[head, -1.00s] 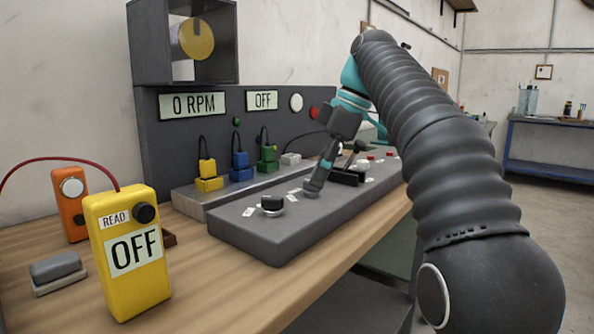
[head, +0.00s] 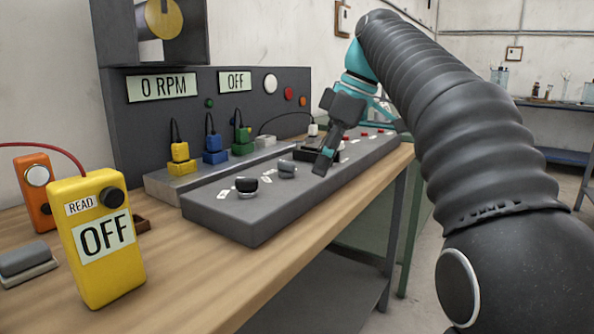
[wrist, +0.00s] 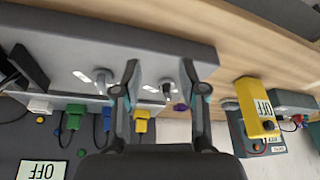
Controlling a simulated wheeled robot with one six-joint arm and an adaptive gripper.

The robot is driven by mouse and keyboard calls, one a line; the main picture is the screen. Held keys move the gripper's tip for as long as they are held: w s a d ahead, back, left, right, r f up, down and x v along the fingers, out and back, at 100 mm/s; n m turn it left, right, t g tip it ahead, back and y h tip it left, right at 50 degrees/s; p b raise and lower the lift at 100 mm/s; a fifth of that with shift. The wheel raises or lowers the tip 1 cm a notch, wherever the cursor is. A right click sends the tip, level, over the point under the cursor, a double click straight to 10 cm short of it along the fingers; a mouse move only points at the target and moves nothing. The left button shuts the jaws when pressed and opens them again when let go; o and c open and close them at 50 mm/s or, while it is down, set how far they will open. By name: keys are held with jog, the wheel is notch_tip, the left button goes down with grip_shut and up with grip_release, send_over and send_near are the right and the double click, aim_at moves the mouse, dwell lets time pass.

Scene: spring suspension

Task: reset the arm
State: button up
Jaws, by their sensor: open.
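My gripper (head: 322,165) hangs over the grey control panel (head: 252,220) in the head view, beyond two dark knobs, the near one (head: 246,185) and the far one (head: 288,168). My gripper (wrist: 160,75) is open in the wrist view, with its two fingers apart and nothing held. A knob (wrist: 167,88) shows in the gap between the fingers, below them. Another knob (wrist: 103,78) lies left of the fingers. My ribbed dark arm fills the right of the head view.
A yellow meter (head: 95,265) reading OFF stands on the wooden bench (head: 190,280), beside an orange box (head: 37,190). The upright panel shows 0 RPM (head: 162,86) and OFF (head: 235,82). Yellow, blue and green plugs (head: 212,150) stand behind the control panel. Floor is open at right.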

jog(key=s+d+f+m+t+h, duration=0.1)
jog(key=s+d+f+m, duration=0.2)
jog(key=s+f+m, duration=0.2)
jog(key=s+d+f+m+t+h, duration=0.1)
jog(key=s+f+m, duration=0.4)
jog(key=s+f, duration=0.5)
jog(key=s+d+f+m+t+h, duration=0.2)
jog(key=s+d+f+m, duration=0.2)
jog(key=s+f, duration=0.4)
notch_tip(320, 180, down, 4)
jog(key=shift+s+d+f+m+t, duration=0.1)
jog(key=shift+s+d+m+t, duration=0.2)
jog(key=shift+s+d+m, duration=0.1)
